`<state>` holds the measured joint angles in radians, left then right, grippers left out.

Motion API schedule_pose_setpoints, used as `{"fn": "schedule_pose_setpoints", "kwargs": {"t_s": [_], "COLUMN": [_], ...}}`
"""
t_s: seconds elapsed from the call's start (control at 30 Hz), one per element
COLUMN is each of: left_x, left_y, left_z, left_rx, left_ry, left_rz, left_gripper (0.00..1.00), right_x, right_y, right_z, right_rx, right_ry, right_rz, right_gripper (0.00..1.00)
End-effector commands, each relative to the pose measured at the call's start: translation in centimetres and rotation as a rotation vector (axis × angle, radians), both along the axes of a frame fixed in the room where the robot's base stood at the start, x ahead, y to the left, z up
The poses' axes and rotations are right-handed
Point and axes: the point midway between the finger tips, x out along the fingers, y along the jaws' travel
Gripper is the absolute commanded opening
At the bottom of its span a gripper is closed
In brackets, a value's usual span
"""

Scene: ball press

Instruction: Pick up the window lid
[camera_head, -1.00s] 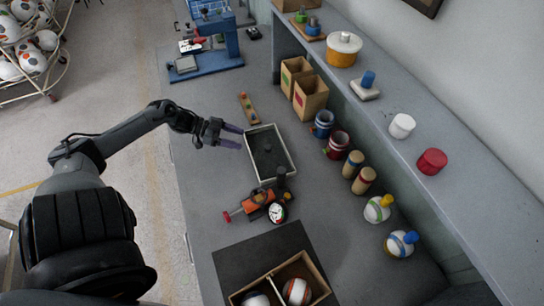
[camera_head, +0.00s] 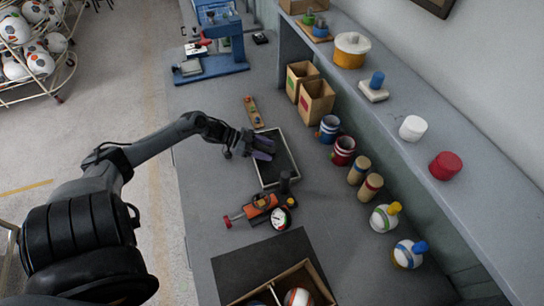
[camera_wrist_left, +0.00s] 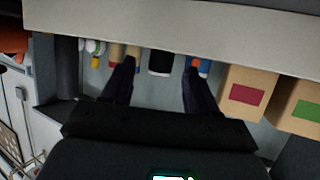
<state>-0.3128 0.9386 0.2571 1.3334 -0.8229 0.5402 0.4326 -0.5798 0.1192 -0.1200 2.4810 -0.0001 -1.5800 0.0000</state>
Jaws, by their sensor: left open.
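The window lid is the light-framed rectangular piece with a dark pane (camera_head: 285,167), lying on the grey bench in the head view. The gripper is open, with one finger on each side of a short black cylinder (camera_wrist_left: 160,62) in the left wrist view. The wrist picture is upside down. My right gripper is out of view.
An orange device with a round dial (camera_head: 280,218) sits close to the lid's near end. A wooden strip with coloured buttons (camera_head: 252,111) lies beyond it. Two cardboard bins (camera_head: 316,100), mugs (camera_head: 343,149) and wooden cylinders (camera_head: 358,168) line the shelf side.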

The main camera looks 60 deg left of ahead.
Motion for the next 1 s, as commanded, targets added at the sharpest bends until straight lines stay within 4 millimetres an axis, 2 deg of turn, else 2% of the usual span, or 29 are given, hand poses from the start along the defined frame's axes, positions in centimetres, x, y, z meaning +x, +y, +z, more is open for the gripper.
{"fn": "schedule_pose_setpoints", "kwargs": {"t_s": [0.13, 0.4, 0.77, 1.0], "left_x": [0.79, 0.88, 0.87, 0.87], "left_y": [-0.60, -0.66, -0.64, -0.64], "left_z": [-0.48, -0.48, -0.48, -0.45], "left_rx": [-0.001, 0.000, 0.001, 0.001], "left_ry": [0.001, 0.001, 0.001, 0.001], "left_rz": [0.000, 0.000, 0.000, 0.001], "left_gripper": [0.59, 0.57, 0.02, 0.00], "right_x": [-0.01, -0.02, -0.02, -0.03], "right_y": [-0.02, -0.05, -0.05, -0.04], "right_z": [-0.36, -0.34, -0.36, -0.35], "right_rx": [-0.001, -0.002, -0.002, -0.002], "right_ry": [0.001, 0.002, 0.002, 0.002], "right_rz": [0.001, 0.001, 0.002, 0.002], "right_gripper": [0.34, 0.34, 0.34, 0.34]}}
